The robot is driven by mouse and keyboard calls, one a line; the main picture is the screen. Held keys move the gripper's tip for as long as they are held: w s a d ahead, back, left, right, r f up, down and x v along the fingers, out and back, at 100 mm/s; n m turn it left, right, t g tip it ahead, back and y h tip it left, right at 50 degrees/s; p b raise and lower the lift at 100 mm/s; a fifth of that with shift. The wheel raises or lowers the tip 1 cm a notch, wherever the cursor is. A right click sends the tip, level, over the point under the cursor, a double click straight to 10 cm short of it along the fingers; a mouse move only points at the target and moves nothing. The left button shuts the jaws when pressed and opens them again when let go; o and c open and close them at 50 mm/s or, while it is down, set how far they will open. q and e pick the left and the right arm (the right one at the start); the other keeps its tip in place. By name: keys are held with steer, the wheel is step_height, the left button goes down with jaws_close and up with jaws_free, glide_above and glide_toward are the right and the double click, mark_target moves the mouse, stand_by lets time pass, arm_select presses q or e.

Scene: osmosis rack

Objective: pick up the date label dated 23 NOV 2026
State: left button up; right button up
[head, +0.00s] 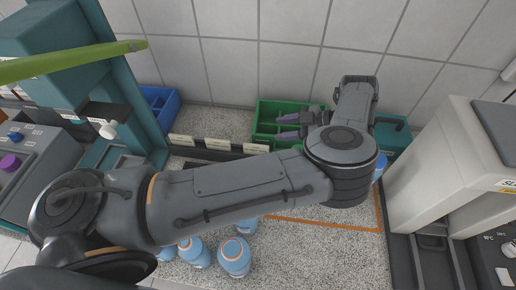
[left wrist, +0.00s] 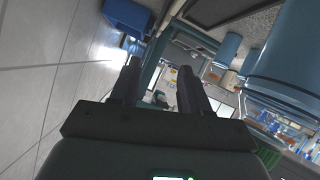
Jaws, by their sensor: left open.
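Small pale labels stand in a row on a dark strip along the back of the bench in the head view: a left one (head: 182,139), a middle one (head: 217,143) and a right one (head: 255,149). Their print is too small to read, so I cannot tell which says 23 NOV 2026. My left gripper (head: 287,127) is open and empty, in front of the green bin, to the right of the labels and apart from them. Its two fingers also show in the left wrist view (left wrist: 156,80), with nothing between them. My right gripper is not in view.
A green bin (head: 264,110) and a blue bin (head: 172,105) stand against the tiled wall. A beige machine (head: 440,170) stands at right, a teal stand (head: 128,95) at left.

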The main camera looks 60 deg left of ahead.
arm_select(q)
glide_toward(260, 146)
steer(key=s, duration=0.1)
steer(key=shift+w+p+x, duration=0.2)
steer(key=shift+p+x, duration=0.4)
steer(key=shift+x, duration=1.7)
steer(key=p+x, duration=0.1)
steer(key=x, duration=0.2)
steer(key=shift+w+a, duration=0.1)
steer(key=shift+s+a+f, duration=0.35)
jaws_close()
